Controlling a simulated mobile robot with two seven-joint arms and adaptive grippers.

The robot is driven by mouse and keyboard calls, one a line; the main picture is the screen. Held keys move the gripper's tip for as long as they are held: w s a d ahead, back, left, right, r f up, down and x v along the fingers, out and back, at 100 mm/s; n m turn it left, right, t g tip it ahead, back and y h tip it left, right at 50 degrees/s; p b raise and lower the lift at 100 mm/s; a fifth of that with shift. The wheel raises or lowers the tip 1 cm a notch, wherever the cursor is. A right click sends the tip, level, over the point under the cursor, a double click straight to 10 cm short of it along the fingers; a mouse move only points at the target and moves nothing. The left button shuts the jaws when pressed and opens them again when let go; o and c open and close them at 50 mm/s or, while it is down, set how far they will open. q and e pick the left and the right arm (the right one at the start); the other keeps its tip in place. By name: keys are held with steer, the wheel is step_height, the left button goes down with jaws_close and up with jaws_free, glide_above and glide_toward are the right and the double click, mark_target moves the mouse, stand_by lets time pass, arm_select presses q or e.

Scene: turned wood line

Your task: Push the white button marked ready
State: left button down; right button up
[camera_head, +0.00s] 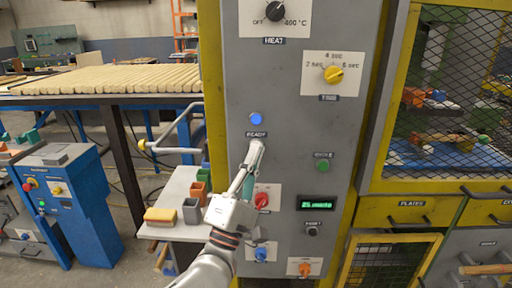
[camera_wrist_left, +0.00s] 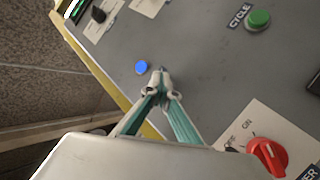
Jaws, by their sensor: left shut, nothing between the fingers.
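A grey control panel (camera_head: 285,110) stands in front of me. A READY label (camera_head: 256,134) is on it, with a round blue light or button (camera_head: 256,119) just above. The blue round also shows in the wrist view (camera_wrist_left: 141,67), beside my fingertips. I see no white button; the patch just below the label is hidden behind my fingertips. My left gripper (camera_head: 256,146) is shut and empty, its tips at the panel just under the label. In the wrist view its tips (camera_wrist_left: 160,80) meet close to the panel; I cannot tell whether they touch.
A green CYCLE button (camera_head: 323,165) is to the right. A red switch (camera_head: 262,200) sits below, partly behind my gripper. A yellow timer knob (camera_head: 333,74) is above right. A shelf (camera_head: 180,185) with small bins is at left. A mesh-doored cabinet (camera_head: 450,185) stands at right.

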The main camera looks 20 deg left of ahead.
arm_select(q)
steer(key=shift+s+d+p, duration=0.2)
steer(key=shift+s+p, duration=0.1)
steer(key=shift+s, duration=0.45)
arm_select(e)
steer(key=shift+w+r, duration=0.25)
steer(key=shift+r, duration=0.25)
arm_select(q)
steer(key=s, duration=0.2)
steer(key=s+d+p, duration=0.1)
steer(key=s, duration=0.1)
steer(key=shift+s+d, duration=0.2)
steer(key=shift+s, duration=0.2)
arm_select(e)
steer(key=shift+w+r, duration=0.25)
steer(key=shift+r, duration=0.3)
steer(key=shift+w+r, duration=0.25)
steer(key=shift+r, duration=0.3)
arm_select(q)
steer(key=shift+f, duration=0.1)
